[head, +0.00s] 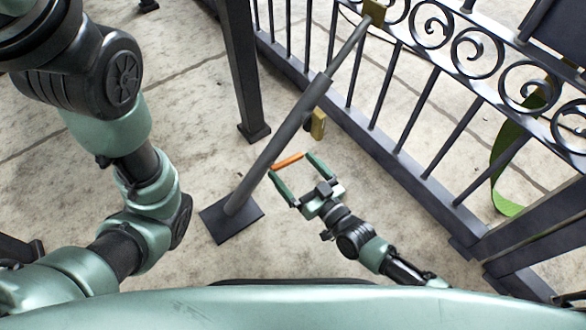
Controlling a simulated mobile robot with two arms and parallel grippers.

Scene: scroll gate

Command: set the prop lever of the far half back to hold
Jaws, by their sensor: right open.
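A grey prop strut (272,158) slants from a dark floor plate (231,216) up to a brass bracket (374,12) on the scroll gate (425,88). An orange lever (288,161) shows beside the strut's lower half. My right gripper (290,164) is open, its two green fingers spread, with the orange lever across the gap at the fingertips. I cannot tell if the fingers touch it. The lever's joint with the strut is not clear. My left arm comes in from the left; its gripper is not in view.
A dark post (243,70) stands behind the strut. A brass block (318,124) hangs beside the strut, above my right gripper. A green strap (507,150) hangs by the gate at right. Bare paving (190,90) lies to the left of the post.

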